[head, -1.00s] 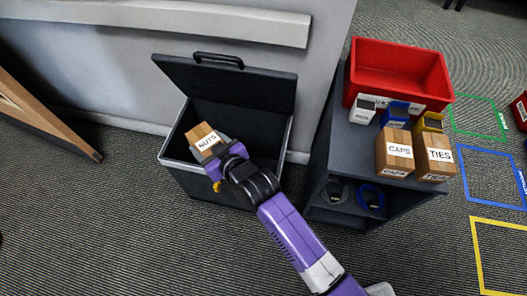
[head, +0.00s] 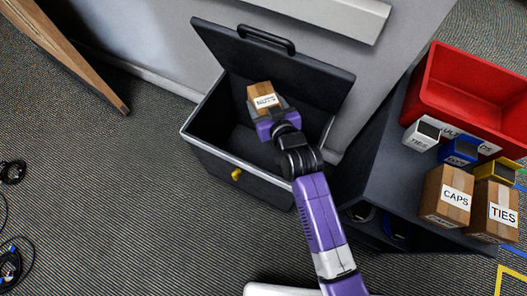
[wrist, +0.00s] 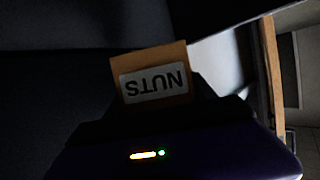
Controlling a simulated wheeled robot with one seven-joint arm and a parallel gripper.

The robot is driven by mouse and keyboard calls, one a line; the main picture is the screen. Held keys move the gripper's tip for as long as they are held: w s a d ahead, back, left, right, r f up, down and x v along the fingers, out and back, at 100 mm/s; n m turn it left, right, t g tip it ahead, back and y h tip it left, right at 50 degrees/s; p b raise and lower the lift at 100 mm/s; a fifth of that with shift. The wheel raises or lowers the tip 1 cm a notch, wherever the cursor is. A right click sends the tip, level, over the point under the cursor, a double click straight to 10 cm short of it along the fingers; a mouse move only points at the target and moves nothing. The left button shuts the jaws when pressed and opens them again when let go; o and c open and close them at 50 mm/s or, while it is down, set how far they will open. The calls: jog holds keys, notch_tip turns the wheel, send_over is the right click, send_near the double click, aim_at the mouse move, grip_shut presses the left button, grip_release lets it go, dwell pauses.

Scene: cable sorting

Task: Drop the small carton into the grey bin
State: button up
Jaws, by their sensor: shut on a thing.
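The small carton (head: 263,97) is brown with a white label. In the wrist view the carton (wrist: 152,75) shows the label NUTS, upside down. My gripper (head: 270,112) is shut on it and holds it over the open bin. The grey bin (head: 235,163) is dark with a pale rim, a yellow knob on its front and its lid (head: 290,70) tilted back against the wall. The carton appears in front of the lid, above the bin's inside. My fingertips are mostly hidden in both views.
A dark shelf unit (head: 385,165) stands right of the bin, with a red bin (head: 470,95), small white, blue and yellow boxes, and CAPS (head: 447,197) and TIES (head: 495,212) cartons on top. Cables (head: 12,262) lie on the floor at left.

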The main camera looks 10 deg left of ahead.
notch_tip(320, 180, down, 2)
jog(key=shift+f+b, duration=0.15)
jog(key=shift+b, duration=0.55)
jog(key=o, duration=1.6)
jog(key=shift+c, duration=0.2)
jog(key=p+v, duration=0.3)
jog(key=v, duration=0.5)
jog(key=shift+a, duration=0.1)
